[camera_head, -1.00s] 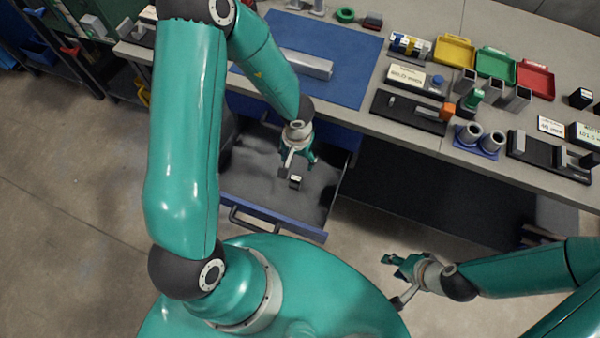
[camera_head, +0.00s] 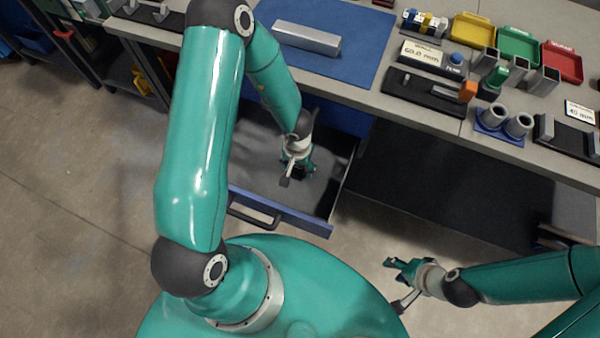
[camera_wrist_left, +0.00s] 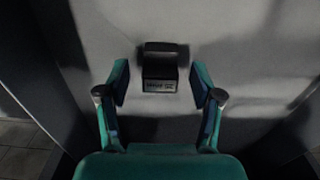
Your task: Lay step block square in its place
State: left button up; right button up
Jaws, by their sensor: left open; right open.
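The step block (camera_wrist_left: 160,68) is a small dark stepped piece with a light label on its near face. It lies on the grey floor of the open drawer (camera_head: 262,204). In the left wrist view it sits just beyond and between the open fingers, and they do not touch it. My left gripper (camera_wrist_left: 160,85) is open and empty, pointing down into the drawer; in the head view it (camera_head: 297,172) covers most of the block. My right gripper (camera_head: 398,280) is open and empty, low over the floor at the right, away from the drawer.
The bench (camera_head: 385,108) stands behind the drawer with a blue mat (camera_head: 350,62) and a long grey bar (camera_head: 306,38). To the right are black fixtures, labelled blocks, blue-based cylinders (camera_head: 505,120) and yellow, green and red trays (camera_head: 562,62). The drawer walls surround my left gripper.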

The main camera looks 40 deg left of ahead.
aim_at(298, 167)
pick_arm(q)
jog(key=shift+f, duration=0.9)
jog(key=shift+r, duration=0.1)
pick_arm(e)
jog(key=shift+f, duration=0.5)
pick_arm(q)
grip_shut()
jog(key=shift+r, duration=0.15)
pick_arm(e)
jog(key=shift+r, duration=0.1)
pick_arm(q)
notch_tip(298, 167, up, 20)
jog(key=p, duration=1.2)
pick_arm(e)
notch_tip(298, 167, up, 12)
